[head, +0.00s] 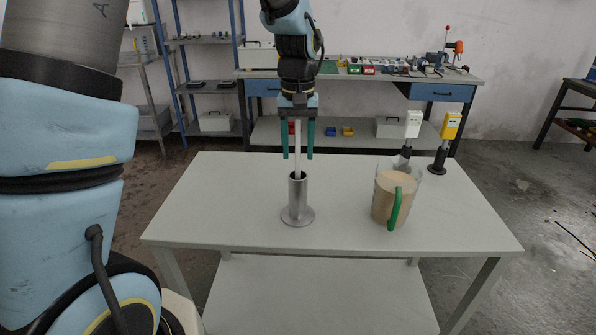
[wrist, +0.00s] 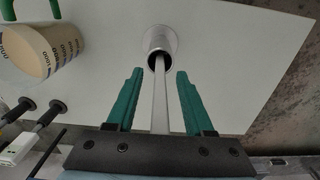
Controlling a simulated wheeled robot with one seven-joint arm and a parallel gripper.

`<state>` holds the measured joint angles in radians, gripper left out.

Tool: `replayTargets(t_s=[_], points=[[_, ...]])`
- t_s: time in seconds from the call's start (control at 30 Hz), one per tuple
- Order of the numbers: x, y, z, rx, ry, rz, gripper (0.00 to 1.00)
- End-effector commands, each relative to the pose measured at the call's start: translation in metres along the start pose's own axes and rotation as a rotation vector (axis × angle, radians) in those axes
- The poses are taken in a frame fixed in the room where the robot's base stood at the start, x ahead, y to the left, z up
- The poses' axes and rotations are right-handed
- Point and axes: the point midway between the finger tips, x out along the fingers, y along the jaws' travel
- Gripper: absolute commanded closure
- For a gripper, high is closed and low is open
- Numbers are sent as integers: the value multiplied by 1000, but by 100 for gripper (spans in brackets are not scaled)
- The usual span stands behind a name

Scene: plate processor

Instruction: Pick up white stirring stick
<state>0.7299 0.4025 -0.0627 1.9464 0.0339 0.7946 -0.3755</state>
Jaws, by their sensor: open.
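The white stirring stick (head: 298,150) stands upright in a silver metal holder (head: 298,205) on the table. My gripper (head: 298,155) is above the holder, pointing down and open, with one green finger on each side of the stick. In the wrist view the stick (wrist: 160,95) runs between the two fingers of my gripper (wrist: 158,75), with a visible gap on both sides. Its lower end is hidden inside the holder (wrist: 160,45).
A clear jug (head: 385,200) with beige contents and a green handle stands right of the holder. A white-topped device (head: 412,125) and a yellow-topped device (head: 449,127) stand on dark bases at the back right. The table's left part (head: 215,200) is clear.

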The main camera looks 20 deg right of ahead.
Motion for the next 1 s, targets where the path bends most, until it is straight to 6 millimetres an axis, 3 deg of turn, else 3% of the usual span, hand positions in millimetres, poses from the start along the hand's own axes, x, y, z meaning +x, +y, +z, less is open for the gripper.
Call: replayTargets(t_s=[0.23, 0.7, 1.0], points=[[1, 0, 0, 0, 1, 0, 50], [1, 0, 0, 0, 1, 0, 100], [1, 0, 0, 0, 1, 0, 100]])
